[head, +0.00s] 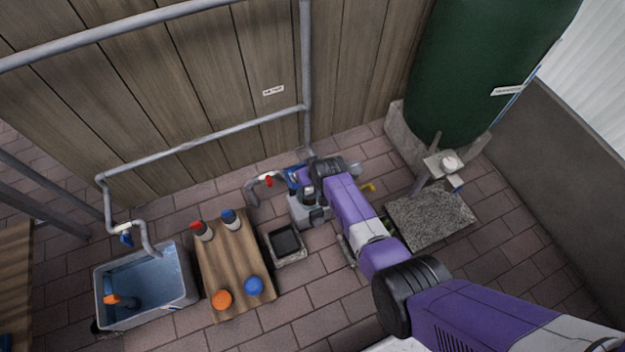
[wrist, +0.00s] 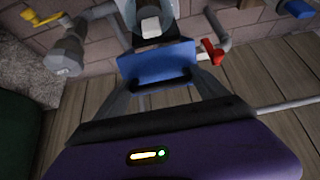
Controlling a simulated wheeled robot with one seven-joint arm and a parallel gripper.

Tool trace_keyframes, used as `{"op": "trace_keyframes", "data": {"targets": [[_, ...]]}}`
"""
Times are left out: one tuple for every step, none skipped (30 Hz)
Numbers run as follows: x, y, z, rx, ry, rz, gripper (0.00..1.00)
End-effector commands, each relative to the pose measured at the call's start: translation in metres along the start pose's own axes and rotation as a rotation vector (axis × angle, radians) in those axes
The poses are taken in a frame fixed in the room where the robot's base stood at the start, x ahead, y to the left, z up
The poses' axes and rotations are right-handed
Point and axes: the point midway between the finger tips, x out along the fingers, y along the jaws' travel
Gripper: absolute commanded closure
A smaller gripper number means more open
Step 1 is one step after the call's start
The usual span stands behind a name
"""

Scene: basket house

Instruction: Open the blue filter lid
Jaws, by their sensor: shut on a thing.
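The blue filter lid (wrist: 158,62) is a flat blue panel with a dark bar along its lower edge in the wrist view. My gripper (wrist: 160,84) has its two grey fingers on either side of this edge and is shut on the lid. Beyond the lid is a dark, rounded housing with a white block (wrist: 150,27) in it. In the head view, a bit of blue (head: 293,178) shows beside my gripper, above the grey filter body (head: 309,214). My arm hides much of the filter there. I cannot tell how far the lid is tilted.
A red valve handle (wrist: 212,51) is close right of the lid. A yellow handle (wrist: 42,18) is at the far left.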

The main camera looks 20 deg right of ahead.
Motion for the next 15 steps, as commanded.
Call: {"op": "trace_keyframes", "data": {"targets": [[0.005,0.007,-0.008,0.008,-0.032,0.009,0.9],[0.006,0.007,-0.011,0.009,-0.055,0.008,0.9],[0.009,0.007,-0.015,0.008,-0.083,0.009,0.9],[0.01,0.007,-0.017,0.008,-0.105,0.009,0.9],[0.012,0.007,-0.021,0.008,-0.124,0.009,0.9],[0.014,0.007,-0.024,0.009,-0.15,0.008,0.9],[0.015,0.007,-0.027,0.008,-0.168,0.008,0.9],[0.017,0.007,-0.029,0.007,-0.187,0.008,0.9],[0.018,0.007,-0.032,0.007,-0.21,0.008,0.9],[0.019,0.007,-0.034,0.006,-0.228,0.008,0.9],[0.02,0.007,-0.036,0.007,-0.244,0.008,0.9],[0.021,0.007,-0.039,0.007,-0.265,0.008,0.9],[0.022,0.007,-0.041,0.007,-0.281,0.007,0.9],[0.023,0.006,-0.042,0.007,-0.294,0.007,0.9],[0.024,0.006,-0.044,0.007,-0.313,0.007,0.9]]}}
